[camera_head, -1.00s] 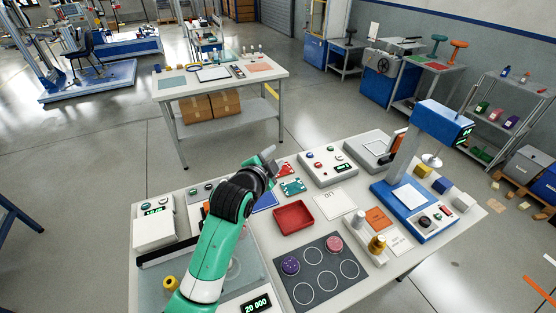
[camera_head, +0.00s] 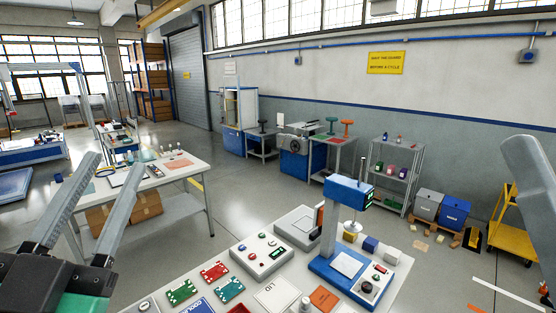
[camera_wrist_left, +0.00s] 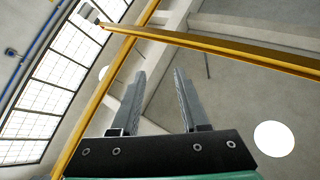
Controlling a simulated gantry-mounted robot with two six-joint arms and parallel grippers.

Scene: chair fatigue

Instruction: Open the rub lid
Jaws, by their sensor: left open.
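My left gripper (camera_head: 117,166) stands at the left of the head view with its two grey fingers pointing up, apart and empty. In the left wrist view the same gripper (camera_wrist_left: 160,72) is open, with only the ceiling, a yellow beam and windows beyond it. No lid that I can identify as the rub lid shows in either current view; the near left part of the workbench is out of frame. A large grey part (camera_head: 532,190) at the right edge of the head view seems to belong to my right gripper; its jaw state cannot be told.
The workbench carries a button box (camera_head: 262,256), a blue press (camera_head: 345,215), red and green cards (camera_head: 214,271), a blue card (camera_head: 194,306) and a white lettered card (camera_head: 277,294). A second table (camera_head: 192,180) stands behind. Open floor lies around them.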

